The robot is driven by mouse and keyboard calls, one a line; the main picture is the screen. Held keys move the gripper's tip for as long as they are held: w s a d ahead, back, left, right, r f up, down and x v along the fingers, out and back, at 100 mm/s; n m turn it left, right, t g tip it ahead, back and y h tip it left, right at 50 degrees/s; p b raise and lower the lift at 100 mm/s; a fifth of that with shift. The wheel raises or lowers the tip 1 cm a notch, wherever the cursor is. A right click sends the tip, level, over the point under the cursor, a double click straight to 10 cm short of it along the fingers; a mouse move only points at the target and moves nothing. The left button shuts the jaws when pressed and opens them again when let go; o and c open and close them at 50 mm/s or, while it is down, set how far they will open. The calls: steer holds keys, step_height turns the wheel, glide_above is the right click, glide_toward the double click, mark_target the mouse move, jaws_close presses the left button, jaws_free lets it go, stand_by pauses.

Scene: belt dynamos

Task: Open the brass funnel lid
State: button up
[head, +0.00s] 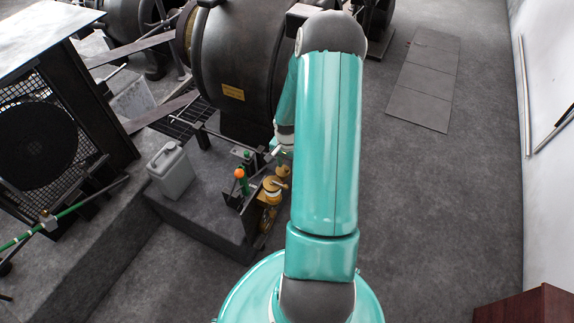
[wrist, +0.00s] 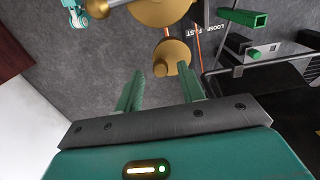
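The brass funnel group (head: 271,188) stands at the front edge of the low grey plinth, just left of my arm in the head view. In the wrist view a round brass piece (wrist: 173,55) with a small knob shows just beyond my fingertips; I cannot tell for sure that it is the lid. A larger brass piece (wrist: 160,10) is cut by the top edge. My gripper (wrist: 160,74) is open, its two green fingers apart, with nothing visibly clamped between them. In the head view my arm hides most of the gripper.
An orange-topped green part (head: 240,175) stands left of the brass. A pale canister (head: 171,170) sits on the plinth (head: 205,210). The big dark dynamo (head: 238,70) is behind.

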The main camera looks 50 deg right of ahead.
steer(key=shift+f, duration=0.4)
jaws_close()
